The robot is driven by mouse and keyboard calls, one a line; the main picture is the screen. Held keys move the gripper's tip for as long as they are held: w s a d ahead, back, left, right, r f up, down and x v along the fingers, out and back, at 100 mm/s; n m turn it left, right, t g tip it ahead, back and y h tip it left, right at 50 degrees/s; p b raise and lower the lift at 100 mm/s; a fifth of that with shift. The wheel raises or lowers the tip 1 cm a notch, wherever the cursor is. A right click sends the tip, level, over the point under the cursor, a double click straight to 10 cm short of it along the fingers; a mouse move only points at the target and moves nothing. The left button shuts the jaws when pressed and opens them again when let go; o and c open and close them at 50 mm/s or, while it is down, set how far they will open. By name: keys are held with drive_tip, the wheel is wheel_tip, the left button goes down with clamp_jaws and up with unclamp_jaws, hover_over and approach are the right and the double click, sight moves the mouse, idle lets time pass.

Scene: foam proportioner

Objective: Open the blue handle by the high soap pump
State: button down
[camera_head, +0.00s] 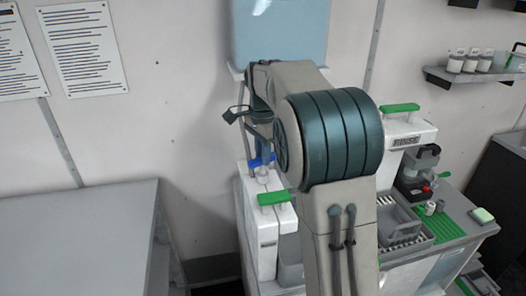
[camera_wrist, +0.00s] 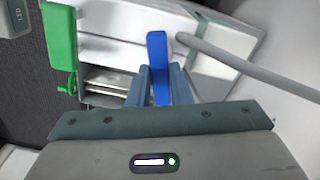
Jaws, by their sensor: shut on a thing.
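The blue handle (camera_wrist: 157,55) stands up in the middle of the wrist view. My gripper (camera_wrist: 160,85) has its two fingers close on either side of its lower part, shut on it. In the head view a bit of the blue handle (camera_head: 262,161) shows below my wrist, at the back of the white unit. My arm hides most of my gripper and the handle's surroundings there. The soap pump cannot be made out clearly; a pale blue container (camera_head: 280,30) hangs on the wall above.
A green handle (camera_head: 272,198) sits on the white unit in front; it is left of my gripper in the wrist view (camera_wrist: 60,45). A grey hose (camera_wrist: 240,65) runs close on the right. A RINSE unit (camera_head: 407,142) stands right of my arm. A grey table (camera_head: 75,225) is at left.

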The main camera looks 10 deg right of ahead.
drive_tip(key=n+p, duration=0.1)
drive_tip(key=n, duration=0.6)
drive_tip(key=shift+r, duration=0.1)
drive_tip(key=n+p, duration=0.1)
drive_tip(key=n, duration=0.6)
idle(0.4)
drive_tip(key=c, duration=1.3)
unclamp_jaws()
wheel_tip(320, 180, up, 14)
drive_tip(key=shift+f, duration=0.15)
